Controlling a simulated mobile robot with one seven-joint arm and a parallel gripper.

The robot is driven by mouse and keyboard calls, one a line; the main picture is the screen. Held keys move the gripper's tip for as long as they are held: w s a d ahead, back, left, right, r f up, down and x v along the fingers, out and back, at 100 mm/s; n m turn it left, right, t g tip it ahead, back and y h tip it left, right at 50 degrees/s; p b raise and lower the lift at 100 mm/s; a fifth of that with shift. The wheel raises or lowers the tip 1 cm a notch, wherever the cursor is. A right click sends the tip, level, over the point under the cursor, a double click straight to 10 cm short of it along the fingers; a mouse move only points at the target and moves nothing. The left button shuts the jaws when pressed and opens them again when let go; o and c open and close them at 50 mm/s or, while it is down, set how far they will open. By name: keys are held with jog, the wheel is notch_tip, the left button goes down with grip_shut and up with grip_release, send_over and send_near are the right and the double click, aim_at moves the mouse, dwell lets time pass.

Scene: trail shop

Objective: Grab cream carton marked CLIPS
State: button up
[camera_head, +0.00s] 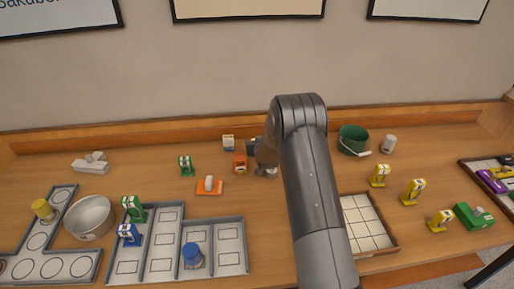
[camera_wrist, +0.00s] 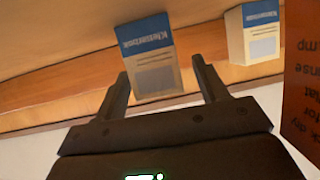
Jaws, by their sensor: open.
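In the wrist view a carton with a blue printed band and a pale lower face (camera_wrist: 150,62) stands between the two fingers of my open gripper (camera_wrist: 160,70). Its print appears upside down, and I cannot read CLIPS on it. I cannot tell whether the fingers touch it. A second cream carton with a blue band (camera_wrist: 256,38) is to the right, outside the fingers. In the head view a small white carton with a blue mark (camera_head: 228,143) stands near the back wall, left of my gripper. My arm hides most of the gripper there.
An orange box (camera_head: 240,165) stands close to my gripper; an orange printed face (camera_wrist: 303,70) fills the wrist view's right edge. A green bucket (camera_head: 353,140) and white cup (camera_head: 389,144) are to the right. A gridded tray (camera_head: 366,222) lies in front. A wooden ledge runs behind.

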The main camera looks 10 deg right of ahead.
jog(key=shift+c, duration=0.6)
jog(key=c, duration=1)
jog(key=shift+o, duration=0.2)
jog(key=shift+r, duration=0.15)
